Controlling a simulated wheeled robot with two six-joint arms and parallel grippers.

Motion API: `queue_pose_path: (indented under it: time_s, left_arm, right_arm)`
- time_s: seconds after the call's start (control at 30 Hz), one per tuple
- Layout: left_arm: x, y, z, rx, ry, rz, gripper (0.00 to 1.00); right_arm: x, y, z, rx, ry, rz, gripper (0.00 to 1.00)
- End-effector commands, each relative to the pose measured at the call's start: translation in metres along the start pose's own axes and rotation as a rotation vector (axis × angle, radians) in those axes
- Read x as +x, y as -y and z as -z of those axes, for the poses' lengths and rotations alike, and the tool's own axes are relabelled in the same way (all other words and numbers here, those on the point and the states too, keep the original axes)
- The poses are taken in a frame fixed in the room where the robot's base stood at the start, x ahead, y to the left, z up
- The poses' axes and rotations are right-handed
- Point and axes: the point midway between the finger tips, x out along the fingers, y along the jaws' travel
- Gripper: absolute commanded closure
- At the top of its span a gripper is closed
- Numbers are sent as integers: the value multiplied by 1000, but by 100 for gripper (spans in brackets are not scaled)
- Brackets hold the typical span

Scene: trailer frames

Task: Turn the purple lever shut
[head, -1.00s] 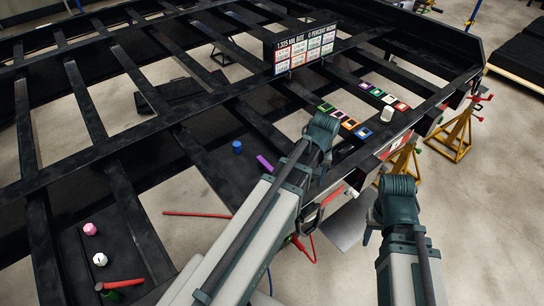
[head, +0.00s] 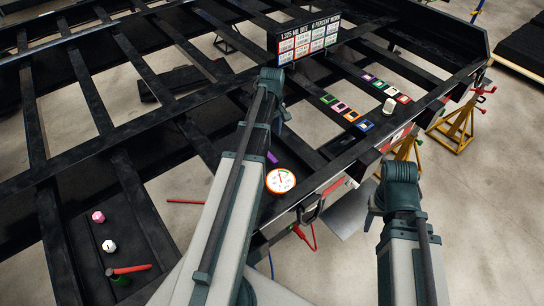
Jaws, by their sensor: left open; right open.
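The purple lever (head: 272,157) is a small purple bar on the black frame, just right of my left forearm. My arm hides part of it, so I cannot tell its full angle. A round white gauge (head: 280,181) with an orange rim, a green mark and a needle sits just below it. My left gripper (head: 284,114) is open and points down beyond the lever, above the frame and apart from it. My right gripper (head: 369,219) is open and empty at the lower right, off the frame's edge.
A sign board (head: 303,42) stands on the frame behind my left wrist. Several coloured tiles (head: 352,116) and a white block (head: 388,106) lie to the right. Pink (head: 98,217) and white (head: 109,246) pieces and a red bar (head: 130,269) lie lower left. Yellow stands (head: 457,128) stand right.

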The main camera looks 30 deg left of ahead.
Motion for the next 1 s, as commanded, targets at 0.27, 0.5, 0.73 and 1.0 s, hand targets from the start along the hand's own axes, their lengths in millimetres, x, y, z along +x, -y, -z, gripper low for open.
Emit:
queue_pose_path:
  time_s: [0.27,0.5,0.73,1.0]
  left_arm:
    - [42,0,0,1,0,0,43]
    - [75,0,0,2,0,0,43]
    - [107,0,0,2,0,0,43]
    - [126,0,0,2,0,0,43]
  right_arm:
    - [41,4,2,1,0,0,50]
    - [75,7,4,0,0,0,50]
    - [106,10,6,0,0,0,50]
    - [125,12,7,0,0,0,50]
